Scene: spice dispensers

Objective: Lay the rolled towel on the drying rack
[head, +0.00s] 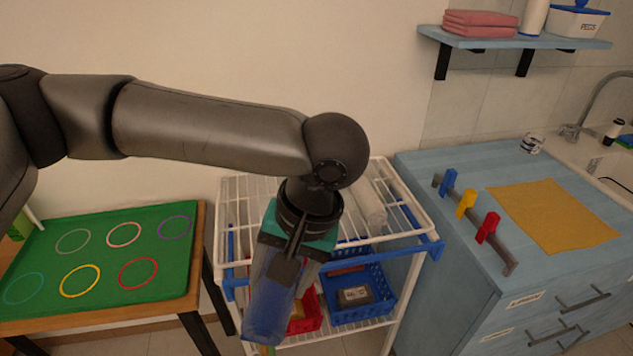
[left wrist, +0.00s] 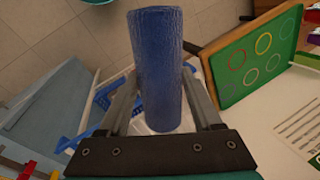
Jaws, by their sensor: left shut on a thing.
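A blue rolled towel (head: 267,302) hangs from my left gripper (head: 286,268), pointing down and slightly left in the head view. In the left wrist view the towel (left wrist: 157,70) stands upright between the two fingers, which are shut on it. The white wire rack (head: 409,190) with blue fittings stands behind and below my left gripper. The gripper and towel are in front of the rack's front edge in the picture and hide part of it. A white roll (head: 369,206) lies on the rack's top. My right gripper is not in view.
A blue basket (head: 374,300) and a red basket (head: 311,312) sit on the rack's lower shelf. A green mat (head: 105,250) with coloured rings lies on a wooden table at left. A blue counter (head: 440,160) with coloured clips on a bar stands at right.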

